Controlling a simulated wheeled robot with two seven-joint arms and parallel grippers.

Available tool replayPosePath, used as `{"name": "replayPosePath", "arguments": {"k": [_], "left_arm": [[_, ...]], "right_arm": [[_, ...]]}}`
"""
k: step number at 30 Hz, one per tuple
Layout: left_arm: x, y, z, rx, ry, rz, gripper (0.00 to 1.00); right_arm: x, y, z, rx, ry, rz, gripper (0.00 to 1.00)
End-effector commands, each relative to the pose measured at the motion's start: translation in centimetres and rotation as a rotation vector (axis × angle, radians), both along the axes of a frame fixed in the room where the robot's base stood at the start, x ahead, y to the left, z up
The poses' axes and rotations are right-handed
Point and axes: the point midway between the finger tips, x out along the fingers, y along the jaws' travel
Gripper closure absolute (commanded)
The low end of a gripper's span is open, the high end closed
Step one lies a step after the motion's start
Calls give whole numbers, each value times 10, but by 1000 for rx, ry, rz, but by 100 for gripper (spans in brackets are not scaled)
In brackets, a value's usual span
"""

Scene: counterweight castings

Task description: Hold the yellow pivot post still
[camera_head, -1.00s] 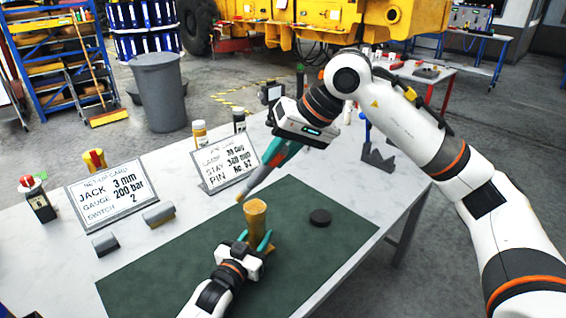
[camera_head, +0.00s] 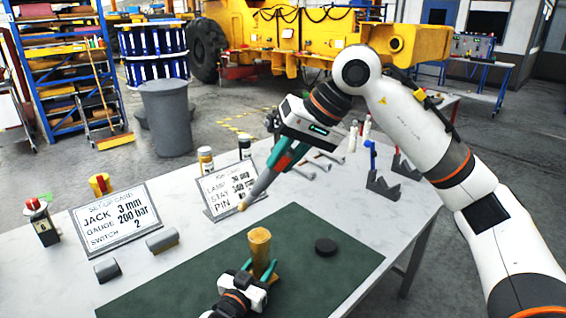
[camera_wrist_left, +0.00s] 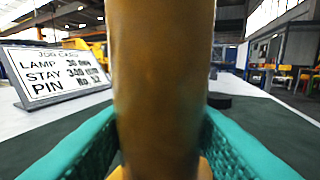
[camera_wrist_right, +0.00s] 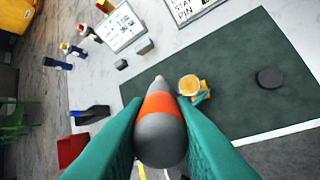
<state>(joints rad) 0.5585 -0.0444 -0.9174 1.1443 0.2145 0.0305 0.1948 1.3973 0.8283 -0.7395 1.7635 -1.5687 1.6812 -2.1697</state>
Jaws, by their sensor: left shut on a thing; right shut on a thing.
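The yellow pivot post (camera_head: 259,246) stands upright on the dark green mat (camera_head: 318,277). My left gripper (camera_head: 261,272) is shut on its lower part; in the left wrist view the post (camera_wrist_left: 162,85) fills the space between the teal fingers. My right gripper (camera_head: 277,160) is shut on a grey pointed tool (camera_head: 262,183) with an orange band. The tool's tip is above and left of the post top in the head view, apart from it. In the right wrist view the tool (camera_wrist_right: 160,143) points toward the post (camera_wrist_right: 189,84).
A black disc (camera_head: 326,246) lies on the mat right of the post. Two sign cards (camera_head: 116,218) (camera_head: 233,190) and two grey blocks (camera_head: 107,270) (camera_head: 162,241) are on the left. A dark notched stand (camera_head: 384,186) is at the back right.

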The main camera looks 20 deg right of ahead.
Motion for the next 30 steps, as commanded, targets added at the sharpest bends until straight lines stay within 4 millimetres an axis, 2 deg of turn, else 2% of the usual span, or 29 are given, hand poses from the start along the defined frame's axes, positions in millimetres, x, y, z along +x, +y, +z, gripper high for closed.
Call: {"name": "replayPosePath", "arguments": {"k": [4, 5, 9, 20, 30], "left_arm": [[0, 0, 2, -2, -2, -1, 100], [0, 0, 2, -2, -2, -1, 56], [0, 0, 1, -1, -1, 0, 34], [-3, 3, 0, -1, -1, 0, 34], [-34, 38, -1, 0, 0, 0, 34]], "right_arm": [[0, 0, 0, 0, 0, 0, 100], [0, 0, 0, 0, 0, 0, 100], [0, 0, 0, 0, 0, 0, 100], [0, 0, 0, 0, -1, 0, 100], [0, 0, 0, 0, -1, 0, 100]]}}
